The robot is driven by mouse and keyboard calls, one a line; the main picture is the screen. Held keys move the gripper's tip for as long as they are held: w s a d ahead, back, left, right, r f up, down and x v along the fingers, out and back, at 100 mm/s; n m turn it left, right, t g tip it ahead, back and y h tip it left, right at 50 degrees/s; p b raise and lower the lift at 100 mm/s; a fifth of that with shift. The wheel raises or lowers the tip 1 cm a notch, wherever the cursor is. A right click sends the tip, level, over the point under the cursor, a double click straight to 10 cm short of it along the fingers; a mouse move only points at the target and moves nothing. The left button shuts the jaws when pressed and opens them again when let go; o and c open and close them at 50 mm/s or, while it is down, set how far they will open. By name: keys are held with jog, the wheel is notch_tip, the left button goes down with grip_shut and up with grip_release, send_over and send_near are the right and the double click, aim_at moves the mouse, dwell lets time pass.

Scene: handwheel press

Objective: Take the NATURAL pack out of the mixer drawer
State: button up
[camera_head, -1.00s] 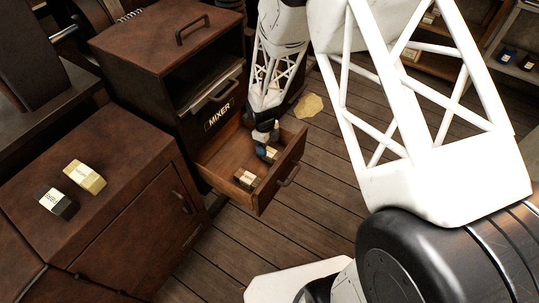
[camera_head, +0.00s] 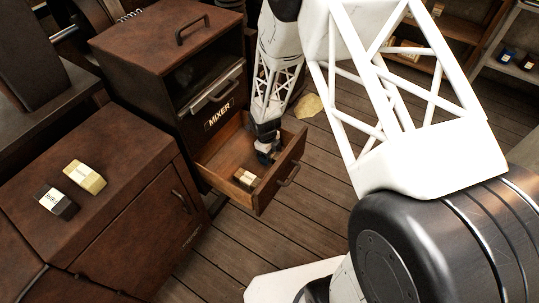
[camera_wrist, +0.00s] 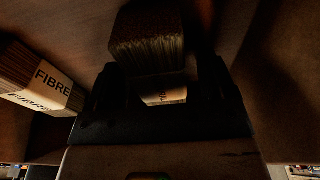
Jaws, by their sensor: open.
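The mixer drawer (camera_head: 226,158) is pulled open. My gripper (camera_head: 266,158) is down inside it; its fingers (camera_wrist: 157,82) are open. In the wrist view a brown pack (camera_wrist: 147,48) lies between and just beyond the fingers. Its pale label is mostly hidden, so I cannot read its name or tell whether the fingers touch it. A pack labelled FIBRE (camera_wrist: 42,88) lies to the left of the gripper. In the head view one pack with a pale label (camera_head: 247,178) shows near the drawer's front left; the pack at the gripper is hidden there.
The mixer cabinet (camera_head: 150,40) stands behind the drawer. A yellowish pack (camera_head: 85,176) and a dark pack with a white label (camera_head: 55,201) lie on the brown cabinet (camera_head: 120,210) at left. The drawer walls stand close around the gripper.

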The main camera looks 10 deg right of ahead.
dwell(0.5)
jog(key=c, duration=1)
notch_tip(320, 180, up, 18)
dwell(0.5)
dwell(0.4)
